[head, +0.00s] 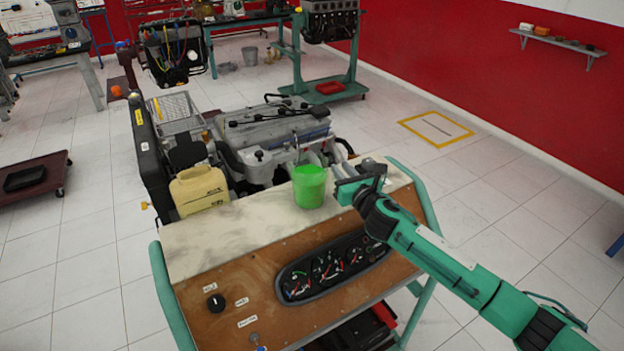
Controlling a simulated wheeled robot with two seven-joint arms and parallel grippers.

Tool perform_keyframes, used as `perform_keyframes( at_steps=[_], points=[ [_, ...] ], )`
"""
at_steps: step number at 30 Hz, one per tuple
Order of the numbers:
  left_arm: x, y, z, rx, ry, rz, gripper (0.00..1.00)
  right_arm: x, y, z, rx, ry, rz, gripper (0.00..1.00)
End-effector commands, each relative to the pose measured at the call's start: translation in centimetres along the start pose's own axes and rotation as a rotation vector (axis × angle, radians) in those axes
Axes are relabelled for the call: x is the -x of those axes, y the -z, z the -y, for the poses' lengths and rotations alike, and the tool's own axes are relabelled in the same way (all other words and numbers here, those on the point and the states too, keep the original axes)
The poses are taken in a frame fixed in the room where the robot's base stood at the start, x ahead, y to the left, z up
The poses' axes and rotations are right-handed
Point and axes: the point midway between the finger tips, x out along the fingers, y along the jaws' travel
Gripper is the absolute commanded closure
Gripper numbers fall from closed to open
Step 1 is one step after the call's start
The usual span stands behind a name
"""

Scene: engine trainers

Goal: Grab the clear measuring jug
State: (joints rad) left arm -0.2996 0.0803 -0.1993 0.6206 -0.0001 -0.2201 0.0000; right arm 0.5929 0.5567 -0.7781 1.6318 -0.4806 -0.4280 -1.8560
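A see-through bright green cup-like container (309,187) stands upright on the pale top of the engine trainer's panel stand. It is the only jug-like vessel on this top; it looks green, and I cannot tell whether the tint is the wall or a liquid. My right gripper (347,187) is just to the right of it, at about its height, with the fingers towards it. A small gap seems to show between them. Whether the fingers are spread is unclear at this angle. My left gripper is out of view.
A yellowish canister (199,190) stands left of the container. The engine (272,135) is close behind. The wooden panel (225,275) with a gauge cluster (332,268) slopes down in front. Green frame rails edge the stand. The pale top (225,230) is clear at front left.

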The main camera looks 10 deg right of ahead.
Motion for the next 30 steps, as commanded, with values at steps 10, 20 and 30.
perform_keyframes(
  at_steps=[10,20,30],
  points=[
    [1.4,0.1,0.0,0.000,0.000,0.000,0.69,-3.5,0.2,-0.1,-0.001,0.000,-0.001,0.79],
    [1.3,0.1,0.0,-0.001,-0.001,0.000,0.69,-3.6,0.2,-0.1,-0.001,0.000,-0.001,0.93],
    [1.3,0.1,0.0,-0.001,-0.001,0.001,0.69,-3.5,0.2,-0.1,-0.001,0.000,-0.001,1.00]
  ],
)
